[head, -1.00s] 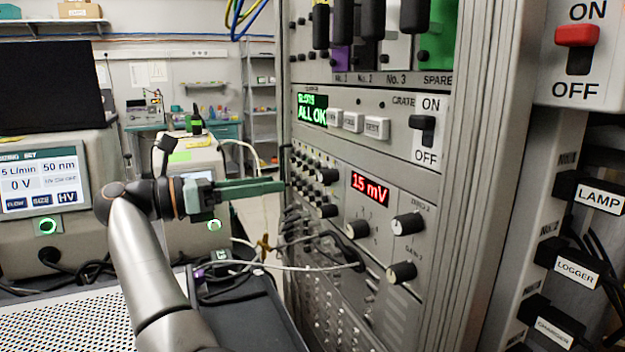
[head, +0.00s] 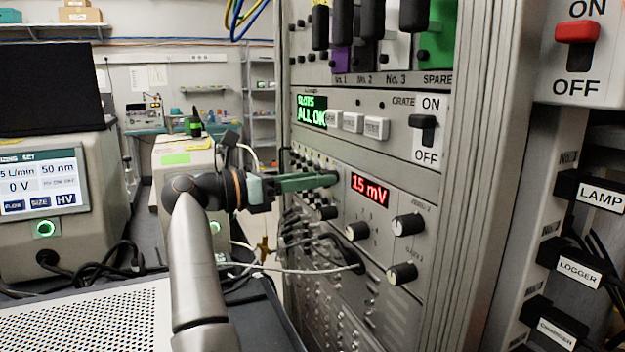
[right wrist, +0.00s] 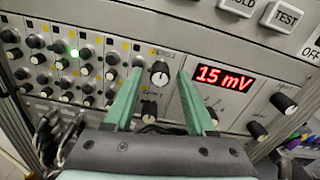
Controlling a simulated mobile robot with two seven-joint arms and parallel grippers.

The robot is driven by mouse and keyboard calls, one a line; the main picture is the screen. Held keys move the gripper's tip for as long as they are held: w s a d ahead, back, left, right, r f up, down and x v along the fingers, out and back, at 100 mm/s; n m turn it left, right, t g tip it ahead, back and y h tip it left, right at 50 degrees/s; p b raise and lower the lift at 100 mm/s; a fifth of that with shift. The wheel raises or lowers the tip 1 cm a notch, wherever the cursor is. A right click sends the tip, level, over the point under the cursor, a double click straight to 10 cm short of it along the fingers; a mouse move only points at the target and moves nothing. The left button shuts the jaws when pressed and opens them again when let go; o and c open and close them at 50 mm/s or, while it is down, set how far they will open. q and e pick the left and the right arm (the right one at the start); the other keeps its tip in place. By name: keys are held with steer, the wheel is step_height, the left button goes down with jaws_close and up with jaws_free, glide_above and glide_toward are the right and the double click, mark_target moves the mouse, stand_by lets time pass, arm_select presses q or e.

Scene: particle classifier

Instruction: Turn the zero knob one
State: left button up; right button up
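The upper knob (right wrist: 159,74) beside the red display, which I take for zero knob one, is black with a pale face. Its small label is too blurred to read surely. My right gripper (head: 332,178) points at the panel from the left in the head view, and its fingers hide this knob there. In the right wrist view my right gripper (right wrist: 160,70) is open, with one green finger on each side of the knob and visible gaps. I cannot tell how deep the tips reach around it. The red display (right wrist: 224,78) reads 15 mV. My left gripper is out of view.
A second knob (right wrist: 149,111) sits just below, partly between the fingers. Rows of small knobs and a green lamp (right wrist: 74,53) lie left. Larger knobs (head: 407,224) lie right of the display. Cables (head: 300,240) hang below the hand.

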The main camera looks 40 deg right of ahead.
jaws_close()
arm_select(q)
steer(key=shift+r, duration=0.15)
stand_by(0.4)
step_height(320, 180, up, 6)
steer(key=p, duration=0.9)
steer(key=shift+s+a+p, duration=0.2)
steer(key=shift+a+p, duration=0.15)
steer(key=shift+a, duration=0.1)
arm_select(e)
steer(key=n, duration=1.1)
steer(key=shift+n, duration=0.4)
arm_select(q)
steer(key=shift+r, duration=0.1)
